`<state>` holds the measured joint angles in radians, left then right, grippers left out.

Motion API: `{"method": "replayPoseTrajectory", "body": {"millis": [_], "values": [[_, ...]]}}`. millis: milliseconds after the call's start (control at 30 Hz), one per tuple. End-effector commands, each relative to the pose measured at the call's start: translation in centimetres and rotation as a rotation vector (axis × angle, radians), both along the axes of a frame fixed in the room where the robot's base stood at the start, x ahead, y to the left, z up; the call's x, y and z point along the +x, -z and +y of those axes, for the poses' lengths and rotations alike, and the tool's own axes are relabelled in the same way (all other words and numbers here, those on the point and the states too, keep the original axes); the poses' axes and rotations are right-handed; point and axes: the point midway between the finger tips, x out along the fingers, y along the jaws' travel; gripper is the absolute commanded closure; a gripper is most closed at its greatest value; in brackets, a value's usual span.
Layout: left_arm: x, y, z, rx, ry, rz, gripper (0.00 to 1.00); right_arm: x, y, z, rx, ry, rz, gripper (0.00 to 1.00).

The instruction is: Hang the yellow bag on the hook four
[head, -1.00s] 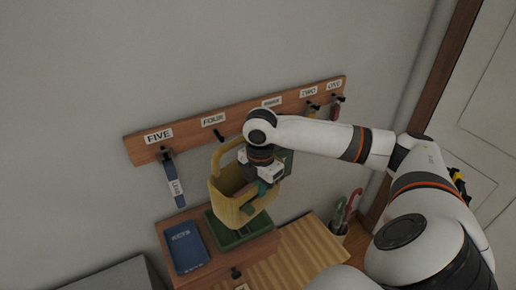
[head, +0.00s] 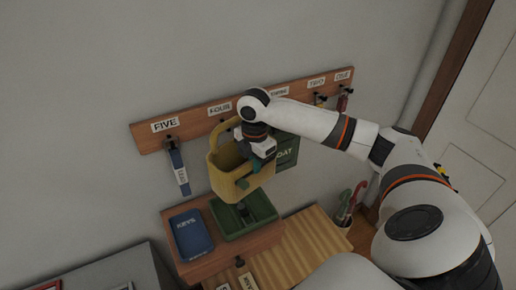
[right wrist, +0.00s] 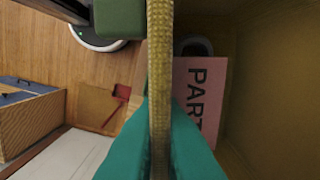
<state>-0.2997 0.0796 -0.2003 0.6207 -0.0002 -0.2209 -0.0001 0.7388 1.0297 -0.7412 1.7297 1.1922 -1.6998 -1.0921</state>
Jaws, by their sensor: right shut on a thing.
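The yellow bag (head: 236,182) hangs from my right gripper (head: 250,174) in front of the wall board, above a green tray. My right gripper is shut on the bag's near rim. In the right wrist view its teal fingers (right wrist: 160,145) close on the yellow rim (right wrist: 160,60), and a pink card (right wrist: 200,95) shows inside the bag. The bag's raised handle (head: 213,135) stands just below the FOUR label (head: 219,108). Hook four is mostly hidden around the handle's top; I cannot tell whether they touch. My left gripper is out of view.
The wooden board (head: 195,122) carries several labelled hooks. A blue tag strap (head: 178,168) hangs under FIVE, and a green bag (head: 287,152) hangs right of the yellow one. Below are a blue KEYS box (head: 190,234) and the green tray (head: 262,208) on a wooden shelf.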

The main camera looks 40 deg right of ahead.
Motion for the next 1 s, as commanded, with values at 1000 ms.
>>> {"method": "replayPoseTrajectory", "body": {"millis": [1000], "values": [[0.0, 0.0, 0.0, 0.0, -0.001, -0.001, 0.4, 4.0, 1.5, -0.9, 0.001, -0.001, -0.002, 1.0]]}}
